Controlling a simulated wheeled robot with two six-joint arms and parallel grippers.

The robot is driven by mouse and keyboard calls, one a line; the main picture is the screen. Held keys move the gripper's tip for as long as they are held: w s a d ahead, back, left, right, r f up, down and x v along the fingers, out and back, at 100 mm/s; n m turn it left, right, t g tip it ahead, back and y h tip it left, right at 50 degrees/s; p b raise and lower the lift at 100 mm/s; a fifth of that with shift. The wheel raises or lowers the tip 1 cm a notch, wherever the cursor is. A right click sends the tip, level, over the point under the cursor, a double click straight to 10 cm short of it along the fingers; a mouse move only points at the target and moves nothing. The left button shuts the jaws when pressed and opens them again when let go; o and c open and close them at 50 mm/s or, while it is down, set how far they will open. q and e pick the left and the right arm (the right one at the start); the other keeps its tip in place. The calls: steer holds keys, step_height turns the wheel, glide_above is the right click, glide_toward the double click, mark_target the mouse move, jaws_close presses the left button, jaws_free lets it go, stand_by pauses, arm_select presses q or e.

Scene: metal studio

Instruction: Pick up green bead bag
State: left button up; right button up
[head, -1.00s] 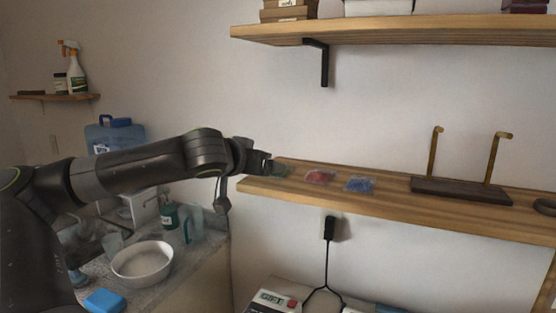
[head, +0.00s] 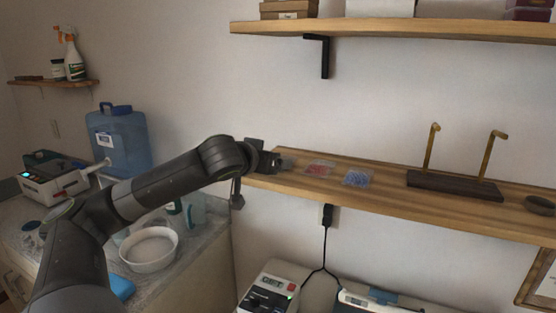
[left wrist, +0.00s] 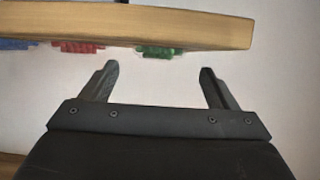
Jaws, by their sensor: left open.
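The green bead bag (left wrist: 160,51) shows in the left wrist view, on the wooden shelf (left wrist: 200,28), which appears upside down there. The bag lies between the lines of my two finger tips and a little beyond them, apart from both. My left gripper (left wrist: 156,68) is open and empty. In the head view my left gripper (head: 278,162) is at the left end of the shelf (head: 390,200), and I cannot make out the green bag behind it. My right gripper is not in view.
A red bead bag (head: 320,168) and a blue bead bag (head: 357,177) lie to the right on the shelf. A dark stand with two brass posts (head: 455,185) stands farther right. An upper shelf (head: 400,30) hangs above. A counter with a white bowl (head: 149,250) is below left.

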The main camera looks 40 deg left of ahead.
arm_select(q)
steer(key=shift+w+f+p, duration=0.2)
steer(key=shift+w+p, duration=0.15)
steer(key=shift+w, duration=0.3)
steer(key=shift+x, duration=1.15)
steer(key=shift+s, duration=0.1)
steer(key=shift+c, duration=0.3)
steer(key=c, duration=1)
